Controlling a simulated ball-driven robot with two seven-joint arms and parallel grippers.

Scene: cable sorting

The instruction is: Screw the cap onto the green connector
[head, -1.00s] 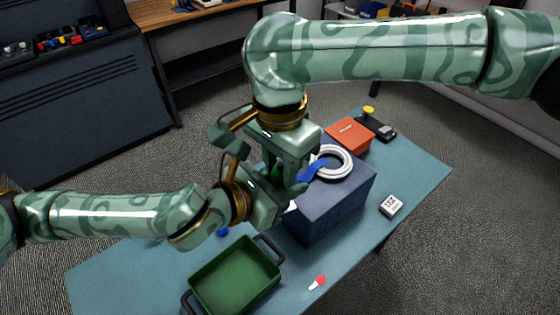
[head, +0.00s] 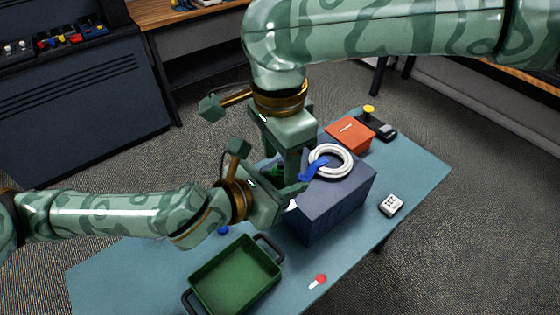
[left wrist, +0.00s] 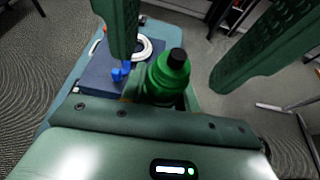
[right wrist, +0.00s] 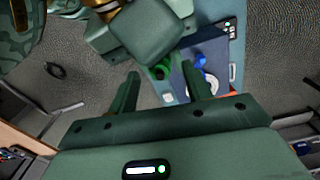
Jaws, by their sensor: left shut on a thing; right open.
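The green connector (left wrist: 168,80), a ribbed green piece with a dark tip, stands upright in my left gripper in the left wrist view. In the head view only a bit of its green (head: 276,171) shows between the grippers. My left gripper (head: 287,197) is shut on it, low beside the navy box. My right gripper (head: 286,172) points down from above and is open. Its two fingers stand apart on either side of the connector (right wrist: 160,71), not touching it in the left wrist view. I cannot tell the cap apart from the connector.
The navy box (head: 335,212) carries a white cable coil (head: 346,160) and a blue connector (head: 314,170).

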